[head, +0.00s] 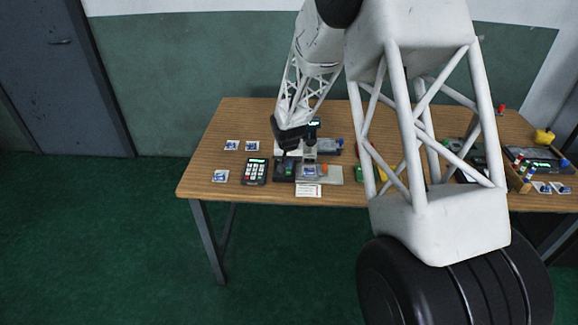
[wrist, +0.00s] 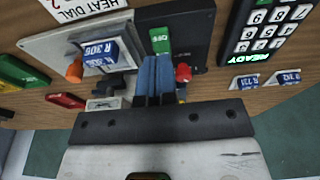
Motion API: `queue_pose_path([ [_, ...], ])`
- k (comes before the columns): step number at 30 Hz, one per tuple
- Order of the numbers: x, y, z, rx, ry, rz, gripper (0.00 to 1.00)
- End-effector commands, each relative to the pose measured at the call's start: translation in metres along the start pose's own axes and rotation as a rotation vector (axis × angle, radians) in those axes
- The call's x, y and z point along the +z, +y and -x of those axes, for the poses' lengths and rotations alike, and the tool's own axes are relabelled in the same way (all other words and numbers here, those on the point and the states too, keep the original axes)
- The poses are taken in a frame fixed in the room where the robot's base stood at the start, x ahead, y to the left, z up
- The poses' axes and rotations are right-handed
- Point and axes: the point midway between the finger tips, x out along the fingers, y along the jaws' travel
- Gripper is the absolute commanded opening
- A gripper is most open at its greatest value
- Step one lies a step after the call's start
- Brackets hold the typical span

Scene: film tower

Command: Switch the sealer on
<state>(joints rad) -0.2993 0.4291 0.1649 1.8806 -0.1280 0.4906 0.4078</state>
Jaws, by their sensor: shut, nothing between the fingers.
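The sealer appears to be the low unit with a grey plate (head: 335,176) and an orange knob (head: 324,167), beside a black box (head: 280,175). In the wrist view, the grey plate (wrist: 55,45) and orange knob (wrist: 74,71) are left of the black box (wrist: 190,45). A green switch or button (wrist: 160,41) with pale lettering sits on that box; its on or off state is unclear. My gripper (wrist: 153,70) is shut and empty, its blue-grey fingertips just short of the green part in the picture. Contact cannot be told. In the head view my gripper (head: 290,150) is above the box.
A keypad (wrist: 265,30) reading READY stands beside the black box. A blue-and-white packet marked R 305 (wrist: 100,55) lies on the plate. A red knob (wrist: 183,73) is close to my fingers. A HEAT DIAL card (head: 308,190) lies in front.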

Motion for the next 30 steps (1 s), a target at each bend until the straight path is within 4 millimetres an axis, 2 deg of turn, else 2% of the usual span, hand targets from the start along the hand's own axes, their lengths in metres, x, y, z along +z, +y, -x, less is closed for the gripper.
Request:
queue_pose_path([
  [21,0.011,0.000,0.086,-0.001,0.003,-0.001,0.00],
  [30,0.015,0.000,0.110,-0.001,0.002,-0.001,0.00],
])
